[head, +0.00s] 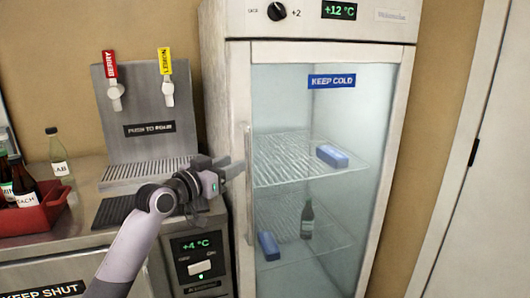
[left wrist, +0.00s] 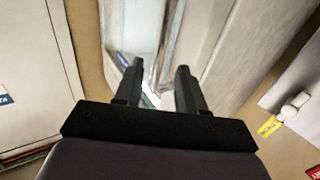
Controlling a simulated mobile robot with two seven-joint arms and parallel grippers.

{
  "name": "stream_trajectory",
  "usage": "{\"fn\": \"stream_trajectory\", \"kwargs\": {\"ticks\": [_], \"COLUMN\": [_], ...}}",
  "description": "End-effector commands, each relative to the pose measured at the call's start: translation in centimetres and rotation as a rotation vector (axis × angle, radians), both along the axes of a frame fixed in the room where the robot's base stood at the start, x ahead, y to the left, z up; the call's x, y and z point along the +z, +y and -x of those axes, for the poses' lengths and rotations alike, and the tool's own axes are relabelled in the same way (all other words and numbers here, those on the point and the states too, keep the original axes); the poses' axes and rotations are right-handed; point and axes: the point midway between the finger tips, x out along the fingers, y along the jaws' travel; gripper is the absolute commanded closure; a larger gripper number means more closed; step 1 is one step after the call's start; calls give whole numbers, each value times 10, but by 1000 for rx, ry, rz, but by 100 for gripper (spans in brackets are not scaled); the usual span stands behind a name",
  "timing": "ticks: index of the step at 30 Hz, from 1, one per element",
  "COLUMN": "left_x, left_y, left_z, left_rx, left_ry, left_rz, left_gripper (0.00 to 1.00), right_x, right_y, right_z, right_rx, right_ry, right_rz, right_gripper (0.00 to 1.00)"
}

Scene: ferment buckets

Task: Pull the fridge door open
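The fridge door (head: 330,60) has a light frame around a glass pane and looks closed. Its handle (head: 249,200) is a vertical pale bar along the door's left edge. My left gripper (head: 238,166) is just left of the handle, with its fingers pointing right towards it. In the left wrist view the two dark fingers (left wrist: 157,75) stand apart, and the handle (left wrist: 168,48) shows between their tips. I cannot tell whether the fingers touch it. My right gripper is not in view.
Left of the fridge, a counter holds a steel dispenser (head: 148,122) with two taps and a red crate (head: 30,215) of bottles. Inside the fridge, wire shelves (head: 285,160) hold blue blocks and a dark bottle (head: 307,220). A white door (head: 490,200) stands at the right.

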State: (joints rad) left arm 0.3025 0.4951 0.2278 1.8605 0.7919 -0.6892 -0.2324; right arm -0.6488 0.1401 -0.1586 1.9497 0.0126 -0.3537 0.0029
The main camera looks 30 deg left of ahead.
Motion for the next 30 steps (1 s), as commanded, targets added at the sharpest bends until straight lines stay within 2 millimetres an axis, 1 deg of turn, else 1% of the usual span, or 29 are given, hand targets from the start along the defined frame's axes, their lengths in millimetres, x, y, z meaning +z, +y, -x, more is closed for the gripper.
{"fn": "stream_trajectory", "kwargs": {"ticks": [5, 12, 18, 24, 30], "left_x": [4, 4, 2, 2, 2], "left_y": [0, -4, -7, -8, -8], "left_z": [-10, -41, -61, -70, -71], "left_rx": [0, -1, -1, -1, -1], "left_ry": [-4, -4, -3, -4, -4], "left_rz": [5, 4, 3, 1, 0], "left_gripper": [60, 60, 60, 60, 60], "right_x": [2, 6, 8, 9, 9], "right_y": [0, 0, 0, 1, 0], "right_z": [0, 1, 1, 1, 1], "right_rx": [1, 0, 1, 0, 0], "right_ry": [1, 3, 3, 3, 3], "right_rz": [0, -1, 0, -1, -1], "right_gripper": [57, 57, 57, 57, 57]}}
